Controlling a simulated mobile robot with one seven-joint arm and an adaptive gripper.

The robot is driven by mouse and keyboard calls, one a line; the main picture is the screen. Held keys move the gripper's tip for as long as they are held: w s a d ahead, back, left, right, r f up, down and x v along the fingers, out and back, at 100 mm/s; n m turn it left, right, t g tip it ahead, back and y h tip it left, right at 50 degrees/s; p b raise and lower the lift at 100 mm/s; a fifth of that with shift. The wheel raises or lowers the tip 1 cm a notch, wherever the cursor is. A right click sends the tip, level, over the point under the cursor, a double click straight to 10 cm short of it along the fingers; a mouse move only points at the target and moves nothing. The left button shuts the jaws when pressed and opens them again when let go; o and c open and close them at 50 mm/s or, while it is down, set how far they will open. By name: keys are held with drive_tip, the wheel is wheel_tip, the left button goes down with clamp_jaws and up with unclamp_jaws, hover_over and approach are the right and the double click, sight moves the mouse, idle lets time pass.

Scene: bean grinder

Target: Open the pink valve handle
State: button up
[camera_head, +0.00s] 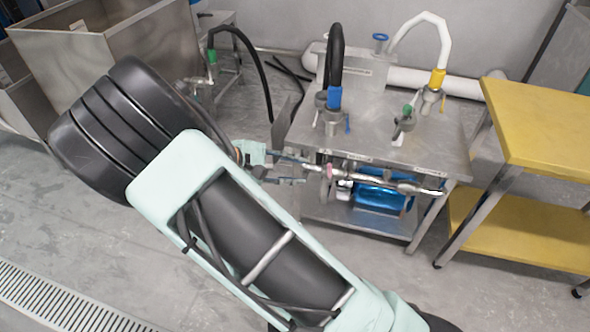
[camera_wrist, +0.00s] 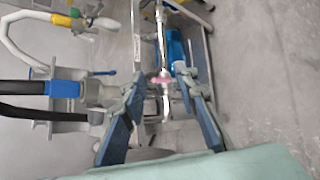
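The pink valve handle (camera_wrist: 161,80) is small and sits on a shiny metal pipe (camera_wrist: 160,40) at the front of the steel equipment table. It also shows in the head view as a small pinkish spot (camera_head: 329,170). My gripper (camera_head: 304,170) is open, its two fingers pointing at the pipe from the left in the head view. In the wrist view the handle appears between the tips of my gripper (camera_wrist: 158,82), with a gap on each side. In the head view it lies just beyond the fingertips; I cannot tell whether they touch it.
The steel table (camera_head: 375,125) carries hoses with blue, yellow and green fittings. A yellow-topped cart (camera_head: 545,125) stands to the right, and a steel bin (camera_head: 105,65) at the left. The floor in front is clear.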

drive_tip(key=shift+c, duration=0.2)
drive_tip(key=shift+d, duration=0.2)
drive_tip(key=shift+c, duration=1.4)
drive_tip(key=d+n+h, duration=0.1)
drive_tip(key=d+n, duration=0.2)
drive_tip(key=d+f+n+t+h, duration=0.1)
drive_tip(key=d+n+h, duration=0.1)
drive_tip(key=d+n, duration=0.1)
drive_tip(key=w+d+n+t+h, duration=0.1)
drive_tip(key=d+n, duration=0.2)
drive_tip(key=shift+f+n+b, duration=0.3)
drive_tip(key=shift+f+n, duration=0.1)
clamp_jaws()
drive_tip(key=n+t+y, duration=0.6)
drive_tip(key=n+t, duration=0.4)
drive_tip(key=n, duration=1.7)
approach(330, 170)
drive_tip(key=s+d, duration=0.2)
drive_tip(key=d, duration=0.3)
drive_tip(key=b+x, duration=0.4)
drive_tip(key=x, duration=0.5)
drive_tip(key=shift+w+a+f+b, duration=0.15)
drive_tip(key=shift+w+a, duration=0.1)
drive_tip(key=shift+a, duration=0.65)
drive_tip(key=shift+w+a+b, duration=0.15)
drive_tip(key=shift+w+a, duration=0.1)
drive_tip(key=shift+a, duration=0.6)
